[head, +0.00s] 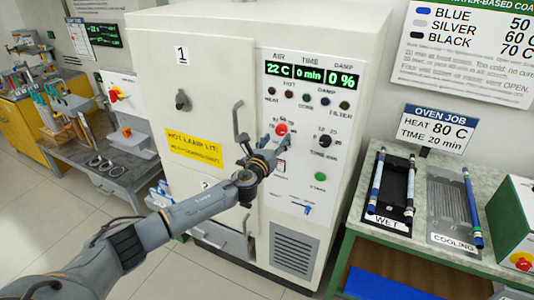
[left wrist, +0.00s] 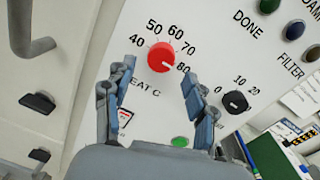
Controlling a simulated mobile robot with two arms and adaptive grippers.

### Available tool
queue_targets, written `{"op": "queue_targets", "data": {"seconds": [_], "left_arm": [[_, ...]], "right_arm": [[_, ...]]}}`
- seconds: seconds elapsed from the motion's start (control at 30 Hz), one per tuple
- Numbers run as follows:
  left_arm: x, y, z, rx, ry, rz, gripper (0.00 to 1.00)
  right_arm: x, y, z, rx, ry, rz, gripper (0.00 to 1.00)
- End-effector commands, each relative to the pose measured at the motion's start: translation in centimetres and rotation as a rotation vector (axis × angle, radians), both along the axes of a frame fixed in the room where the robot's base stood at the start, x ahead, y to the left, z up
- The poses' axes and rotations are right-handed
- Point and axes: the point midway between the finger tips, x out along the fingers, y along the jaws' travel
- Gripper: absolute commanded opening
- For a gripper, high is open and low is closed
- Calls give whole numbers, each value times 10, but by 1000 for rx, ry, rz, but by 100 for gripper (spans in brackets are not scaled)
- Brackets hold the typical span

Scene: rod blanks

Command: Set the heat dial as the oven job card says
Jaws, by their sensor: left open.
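The red heat dial (head: 281,129) is on the front panel of the white oven (head: 350,65). In the left wrist view the heat dial (left wrist: 160,57) has a scale from 40 to 80, and its white mark points to the lower right, toward 80. The oven job card (head: 433,130) reads HEAT 80 C and TIME 20 min. My left gripper (head: 283,147) is just in front of the panel, below the dial. In the left wrist view its open fingers (left wrist: 158,76) are spread, with the dial showing beyond them; contact is not clear. My right gripper is out of view.
The black time dial (head: 324,141) is right of the heat dial, with a green button (head: 320,177) below. The display (head: 312,76) reads 22 C, 0 min, 0 %. A door handle (head: 238,120) sticks out at left. A bench (head: 365,219) with rods stands right.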

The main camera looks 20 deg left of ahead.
Motion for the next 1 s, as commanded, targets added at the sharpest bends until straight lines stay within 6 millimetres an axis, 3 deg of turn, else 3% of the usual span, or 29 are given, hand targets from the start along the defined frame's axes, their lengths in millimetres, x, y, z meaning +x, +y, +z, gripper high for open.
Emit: {"op": "queue_targets", "data": {"seconds": [0.3, 0.5, 1.0], "left_arm": [[-62, -2, -2, 1, 3, -2, 56], [-86, -2, -2, 1, 3, -1, 56], [-93, -3, -1, 0, 1, 0, 56]], "right_arm": [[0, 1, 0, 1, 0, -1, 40], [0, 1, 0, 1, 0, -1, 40], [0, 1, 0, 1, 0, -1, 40]]}}
